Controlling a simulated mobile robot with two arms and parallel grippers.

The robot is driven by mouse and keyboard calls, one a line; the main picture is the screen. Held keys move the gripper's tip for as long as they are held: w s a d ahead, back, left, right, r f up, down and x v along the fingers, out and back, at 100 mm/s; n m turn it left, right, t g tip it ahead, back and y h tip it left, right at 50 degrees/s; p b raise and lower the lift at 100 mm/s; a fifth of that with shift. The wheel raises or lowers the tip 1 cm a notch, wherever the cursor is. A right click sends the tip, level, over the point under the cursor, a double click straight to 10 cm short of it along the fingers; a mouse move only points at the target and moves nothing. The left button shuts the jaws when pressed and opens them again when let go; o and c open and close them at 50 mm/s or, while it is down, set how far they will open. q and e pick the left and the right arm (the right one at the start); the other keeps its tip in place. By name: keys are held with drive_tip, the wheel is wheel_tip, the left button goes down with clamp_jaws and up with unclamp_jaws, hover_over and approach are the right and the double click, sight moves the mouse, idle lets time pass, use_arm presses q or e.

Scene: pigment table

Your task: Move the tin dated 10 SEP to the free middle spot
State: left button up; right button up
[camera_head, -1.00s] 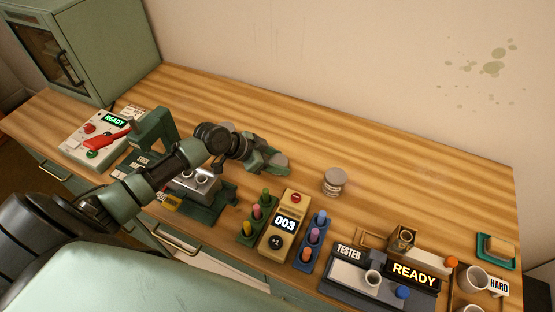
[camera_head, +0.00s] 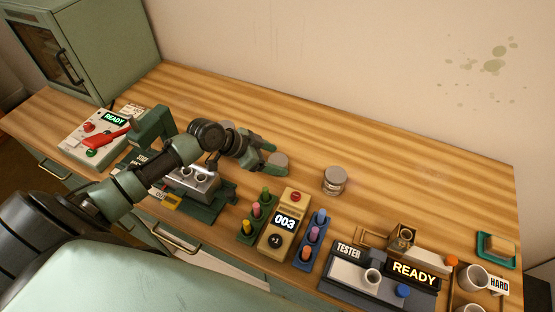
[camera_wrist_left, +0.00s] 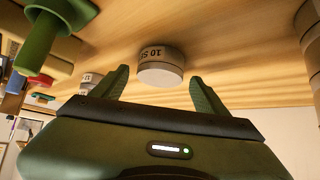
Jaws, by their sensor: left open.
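The tin dated 10 SEP is a short round tin with a pale lid and a light label. In the left wrist view this tin (camera_wrist_left: 161,68) stands ahead of my left gripper (camera_wrist_left: 162,88), lined up between its two spread fingers; "10 SE" is readable. In the head view the gripper (camera_head: 270,158) is low over the table, and a greyish lid, likely this tin (camera_head: 280,157), shows at its fingertips. The gripper is open, not closed on it. Another grey-lidded tin (camera_head: 334,180) stands to the right. My right gripper is out of view.
A grey round top (camera_head: 227,126) shows behind my left wrist. A peg rack (camera_head: 313,240), a counter reading 003 (camera_head: 284,224) and the tester (camera_head: 350,275) line the front. Bare wood lies between the tins and toward the wall.

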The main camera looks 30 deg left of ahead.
use_arm(q)
drive_tip(key=b+v, duration=0.1)
drive_tip(key=v, duration=0.9)
drive_tip(key=shift+r, duration=0.2)
drive_tip(key=shift+s, duration=0.15)
